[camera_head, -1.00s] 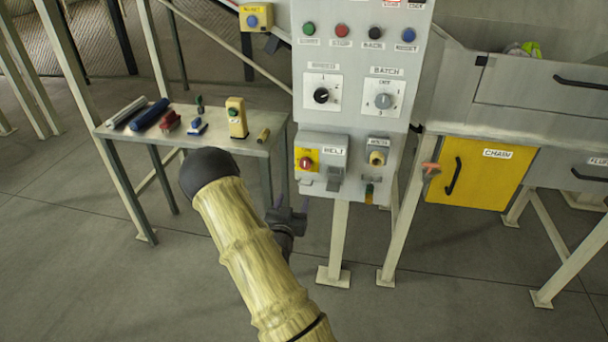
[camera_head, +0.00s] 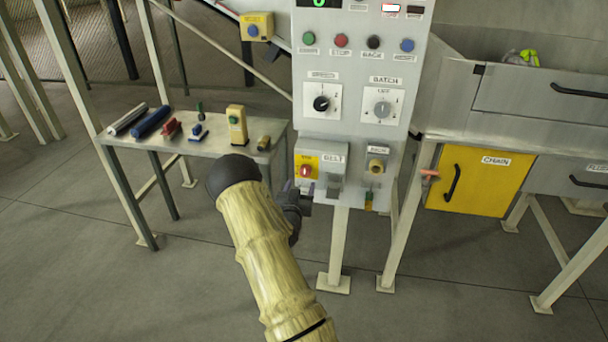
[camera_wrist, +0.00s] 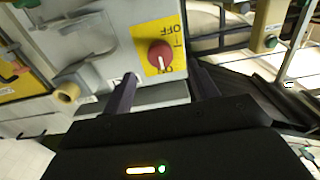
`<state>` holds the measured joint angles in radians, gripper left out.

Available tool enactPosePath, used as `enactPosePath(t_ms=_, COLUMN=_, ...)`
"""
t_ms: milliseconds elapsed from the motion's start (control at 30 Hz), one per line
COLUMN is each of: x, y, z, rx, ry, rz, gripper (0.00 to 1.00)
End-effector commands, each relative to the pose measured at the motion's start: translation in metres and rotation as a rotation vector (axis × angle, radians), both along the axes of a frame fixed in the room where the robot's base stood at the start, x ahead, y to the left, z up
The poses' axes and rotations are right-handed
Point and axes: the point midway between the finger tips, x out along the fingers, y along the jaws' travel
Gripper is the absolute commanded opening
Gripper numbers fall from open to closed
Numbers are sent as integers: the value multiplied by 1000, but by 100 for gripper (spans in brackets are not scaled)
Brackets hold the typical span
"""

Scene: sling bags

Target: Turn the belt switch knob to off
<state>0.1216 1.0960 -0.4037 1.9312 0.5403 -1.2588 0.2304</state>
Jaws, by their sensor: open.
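The belt switch knob (camera_head: 306,171) is a red round knob on a yellow plate, on the left of the grey box labelled BELT (camera_head: 331,160). In the wrist view the red knob (camera_wrist: 160,56) carries a pale pointer line, and the plate shows OFF lettering above it; its exact setting is hard to read. My gripper (camera_wrist: 162,78) is open and empty. Its two fingers point at the box, one on each side of the knob's line, with the tips just short of and below the knob in that view. In the head view my gripper (camera_head: 306,191) is just below the knob, partly hidden by my arm.
Speed (camera_head: 321,103) and batch (camera_head: 382,108) dials and several buttons are above. A side table (camera_head: 222,145) with tools stands left. A yellow CHAIN door (camera_head: 480,178) is at right.

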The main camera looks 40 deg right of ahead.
Motion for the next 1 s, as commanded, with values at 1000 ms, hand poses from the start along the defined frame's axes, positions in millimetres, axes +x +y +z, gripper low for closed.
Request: enactPosePath(t_ms=1000, x=45, y=-53, z=0, rx=-1, ry=1, rz=0, gripper=26)
